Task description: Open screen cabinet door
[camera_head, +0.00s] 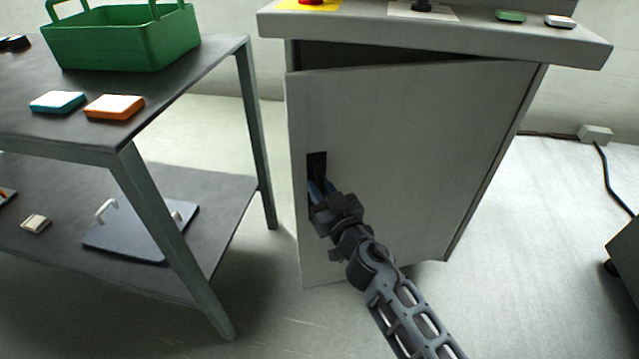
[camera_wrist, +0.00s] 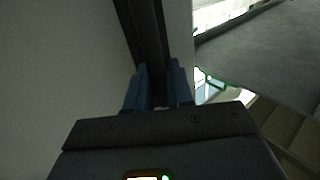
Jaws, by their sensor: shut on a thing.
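The screen cabinet (camera_head: 490,150) is a light grey console with an overhanging top. Its door (camera_head: 410,130) stands slightly ajar, with a dark gap along its top edge and the hinge side to the right. A dark recessed handle (camera_head: 317,165) sits near the door's left edge. My gripper (camera_head: 318,190) is at that handle, with its blue fingers shut on it. In the wrist view the blue fingers (camera_wrist: 157,88) close on a dark vertical bar (camera_wrist: 150,40) beside the grey door face (camera_wrist: 65,70). The cabinet's inside is hidden.
A dark two-level table (camera_head: 190,70) stands close on the left, bearing a green basket (camera_head: 120,40) and small boxes (camera_head: 115,107). Its lower shelf holds a grey panel with handles (camera_head: 140,230). Floor shows between table and cabinet. A cable (camera_head: 610,175) lies at right.

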